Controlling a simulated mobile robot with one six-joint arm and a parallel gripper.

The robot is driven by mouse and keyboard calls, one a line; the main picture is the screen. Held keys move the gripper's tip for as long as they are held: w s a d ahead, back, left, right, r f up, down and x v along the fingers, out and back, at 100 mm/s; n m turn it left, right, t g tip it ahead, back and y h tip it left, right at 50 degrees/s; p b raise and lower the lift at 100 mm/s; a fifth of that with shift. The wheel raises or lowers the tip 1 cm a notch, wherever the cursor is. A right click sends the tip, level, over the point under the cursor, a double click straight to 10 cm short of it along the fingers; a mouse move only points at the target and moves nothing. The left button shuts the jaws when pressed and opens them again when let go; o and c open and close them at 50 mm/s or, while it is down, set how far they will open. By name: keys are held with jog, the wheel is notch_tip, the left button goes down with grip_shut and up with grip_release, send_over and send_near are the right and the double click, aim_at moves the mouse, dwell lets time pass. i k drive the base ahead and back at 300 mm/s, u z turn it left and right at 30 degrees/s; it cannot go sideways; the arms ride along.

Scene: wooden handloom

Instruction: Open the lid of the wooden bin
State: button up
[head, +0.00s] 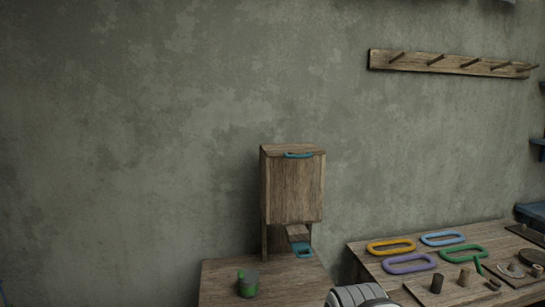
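The wooden bin (293,188) stands upright on legs at the back of a small wooden table, close to the wall. Its lid (291,149) lies flat on top and looks closed. A blue handle (299,155) sits at the lid's front edge. A small chute with a blue piece (302,250) is below the bin's body. My gripper is not in view. A grey rounded part at the bottom edge looks like part of my arm, below and right of the bin.
A green and grey can (248,283) stands on the small table (215,272). The right table (362,259) holds several coloured loops and small wooden parts. A peg rail (450,64) hangs on the wall. The space above and left of the bin is clear.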

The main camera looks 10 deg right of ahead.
aim_at(303, 149)
jog(key=k, duration=0.65)
jog(key=u, duration=0.45)
jog(key=i, duration=1.55)
jog(key=z, duration=0.4)
